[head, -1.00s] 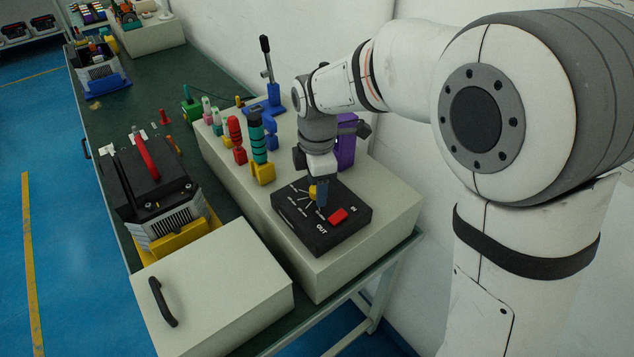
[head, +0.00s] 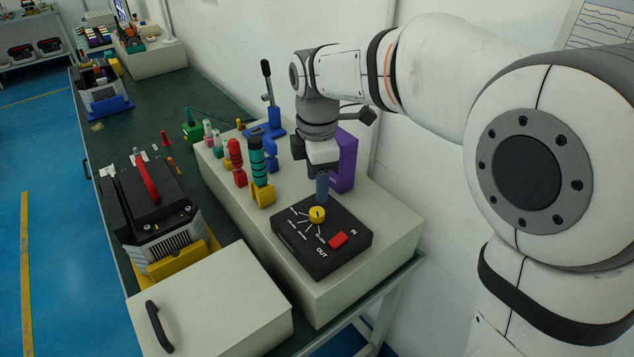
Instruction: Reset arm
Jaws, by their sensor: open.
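My gripper (head: 321,186) points down above the back part of a black control box (head: 345,252). Its jaws are open and hold nothing that I can see; only one blue finger shows clearly. The box carries a yellow round knob (head: 317,214), a red rocker switch (head: 338,240) and white marks with the words OUT and IN. The knob is in plain view just below the finger, with a small gap between them. My arm reaches in from the right.
The box sits on a pale block (head: 395,232) on a green bench. Red (head: 236,160) and teal (head: 257,160) handled tools, a purple block (head: 344,165) and a blue lever stand (head: 268,120) are close behind and left. A black unit with a red handle (head: 145,177) stands further left.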

